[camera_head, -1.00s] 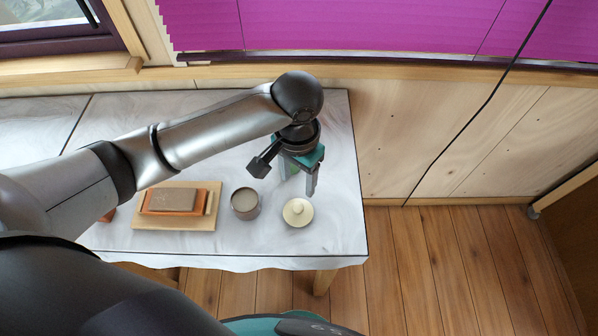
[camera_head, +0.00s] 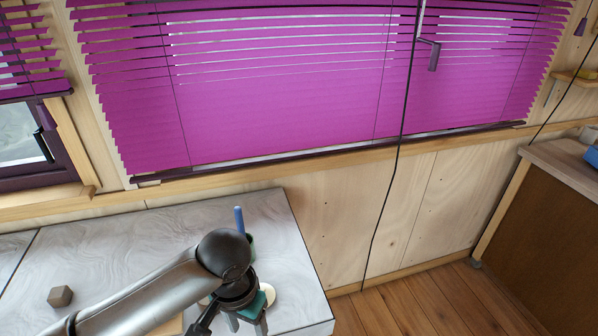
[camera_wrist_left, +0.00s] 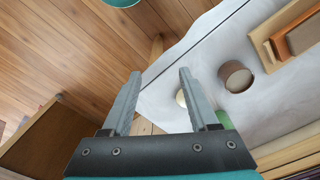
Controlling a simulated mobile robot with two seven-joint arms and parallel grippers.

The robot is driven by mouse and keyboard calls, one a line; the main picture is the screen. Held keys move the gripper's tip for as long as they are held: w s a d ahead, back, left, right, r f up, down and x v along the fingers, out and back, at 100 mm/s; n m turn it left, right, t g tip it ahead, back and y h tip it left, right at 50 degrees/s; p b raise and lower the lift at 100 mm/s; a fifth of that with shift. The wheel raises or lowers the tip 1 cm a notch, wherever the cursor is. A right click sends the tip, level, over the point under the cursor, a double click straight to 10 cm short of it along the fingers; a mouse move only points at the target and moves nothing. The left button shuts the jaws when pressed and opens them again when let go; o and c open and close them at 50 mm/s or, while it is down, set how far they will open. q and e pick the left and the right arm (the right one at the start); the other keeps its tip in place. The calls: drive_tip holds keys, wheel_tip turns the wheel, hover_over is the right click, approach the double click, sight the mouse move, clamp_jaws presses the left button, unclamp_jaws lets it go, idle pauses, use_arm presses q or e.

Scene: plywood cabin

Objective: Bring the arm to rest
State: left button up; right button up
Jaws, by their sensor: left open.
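My left arm comes in from the lower left in the head view. Its gripper (camera_head: 252,322) points down over the right end of the marbled table (camera_head: 170,233), partly cut off by the frame's bottom edge. In the wrist view the gripper (camera_wrist_left: 158,75) has its two grey fingers spread wide with nothing between them. A cream lid (camera_wrist_left: 181,98) lies on the table beside one finger, partly hidden by it. My right gripper is not in view.
A round cup (camera_wrist_left: 236,77) and a wooden board (camera_wrist_left: 264,44) with a brown block (camera_wrist_left: 302,36) are on the table. A blue stick (camera_head: 239,220) stands behind my wrist. A grey block (camera_head: 60,296) sits at left. Wooden floor (camera_head: 415,303) is clear at right.

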use_arm(q)
drive_tip(key=s+d+f+t+h, duration=0.1)
drive_tip(key=s+d+h, duration=0.15)
drive_tip(key=d, duration=0.25)
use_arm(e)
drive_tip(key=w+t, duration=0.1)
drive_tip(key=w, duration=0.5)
use_arm(q)
drive_tip(key=s+a+f+n+t+y, duration=0.1)
drive_tip(key=s+a+n+t+y, duration=0.1)
drive_tip(key=s+a, duration=0.85)
wheel_tip(320, 180, down, 31)
drive_tip(key=a+b, duration=0.1)
drive_tip(key=b, duration=0.8)
drive_tip(key=s+a+f+g+b, duration=0.1)
drive_tip(key=s+f+b, duration=0.4)
drive_tip(key=s+f, duration=0.3)
drive_tip(key=s+a+f+g+b, duration=0.1)
drive_tip(key=s+f+b, duration=0.4)
drive_tip(key=f, duration=1.1)
drive_tip(key=s+a, duration=0.1)
drive_tip(key=s, duration=0.2)
drive_tip(key=shift+f+y, duration=0.15)
drive_tip(key=shift+y, duration=0.2)
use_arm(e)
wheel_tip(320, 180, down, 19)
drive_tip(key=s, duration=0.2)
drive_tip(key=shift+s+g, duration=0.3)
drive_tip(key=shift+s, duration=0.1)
